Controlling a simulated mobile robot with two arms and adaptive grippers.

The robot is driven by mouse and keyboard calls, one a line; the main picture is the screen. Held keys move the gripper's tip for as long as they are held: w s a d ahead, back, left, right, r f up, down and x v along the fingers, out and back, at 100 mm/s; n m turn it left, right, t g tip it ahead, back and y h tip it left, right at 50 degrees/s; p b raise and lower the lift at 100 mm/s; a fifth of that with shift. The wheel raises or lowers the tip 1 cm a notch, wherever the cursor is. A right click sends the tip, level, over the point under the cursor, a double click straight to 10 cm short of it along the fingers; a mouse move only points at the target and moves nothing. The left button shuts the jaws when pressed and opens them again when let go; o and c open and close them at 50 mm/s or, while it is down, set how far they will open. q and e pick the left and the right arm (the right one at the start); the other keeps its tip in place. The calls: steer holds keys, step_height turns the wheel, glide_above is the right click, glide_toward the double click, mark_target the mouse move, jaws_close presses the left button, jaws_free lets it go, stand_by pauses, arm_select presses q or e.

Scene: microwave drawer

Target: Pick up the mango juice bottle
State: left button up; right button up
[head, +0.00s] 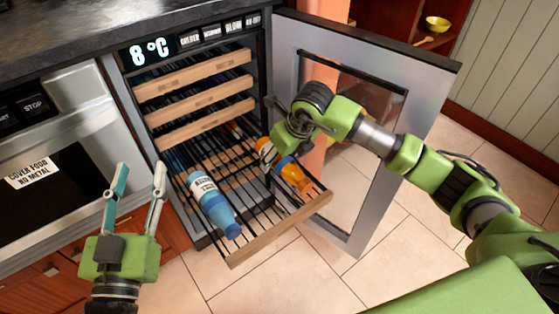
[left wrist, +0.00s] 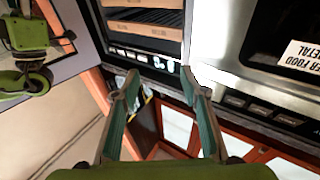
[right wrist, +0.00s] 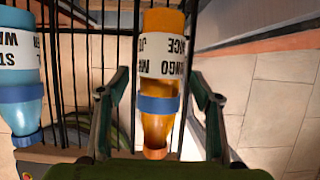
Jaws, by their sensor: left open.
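The mango juice bottle (head: 294,174) is orange with a blue band and lies on the pulled-out rack (head: 285,232) of the open cooler. In the right wrist view the bottle (right wrist: 160,60) shows its white label and lies between the fingers, with a gap on each side. My right gripper (head: 270,160) is open at the bottle, its fingertips partly hidden in the head view. It also shows in the right wrist view (right wrist: 160,85). My left gripper (head: 138,185) is open and empty, left of the rack. It shows in the left wrist view (left wrist: 160,88).
A blue bottle (head: 214,205) with a white label lies on the same rack, left of the mango juice. The cooler door (head: 428,95) stands open behind my right arm. Wooden-fronted shelves (head: 200,97) are above the rack. A microwave drawer (head: 60,160) is at the left.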

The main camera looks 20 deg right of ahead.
steer(key=c, duration=1.2)
steer(key=shift+c, duration=0.7)
steer(key=shift+r, duration=0.2)
